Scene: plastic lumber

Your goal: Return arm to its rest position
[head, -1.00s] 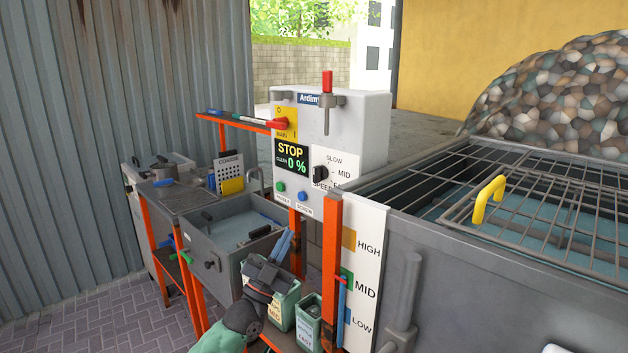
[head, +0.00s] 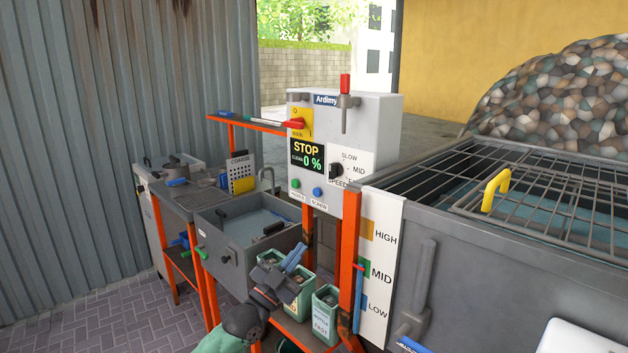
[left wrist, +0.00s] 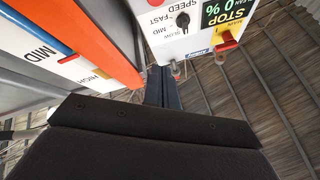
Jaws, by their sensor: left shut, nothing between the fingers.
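My left gripper (head: 291,260) is in the lower middle of the head view, its arm coming in from below. Its blue-grey fingers are together with nothing between them. It is in front of the sink and above the green canisters, touching neither as far as I can tell. In the left wrist view the shut fingers (left wrist: 162,88) point toward the control box (left wrist: 195,25), which shows upside down. My right gripper is not in view.
The control box (head: 370,112) reads STOP and 0 %. Green canisters (head: 326,314) stand below it by an orange post (head: 349,270). A water-filled sink (head: 226,260) is at left. A large grey tank (head: 460,290) with a wire grid and yellow handle (head: 495,188) fills the right.

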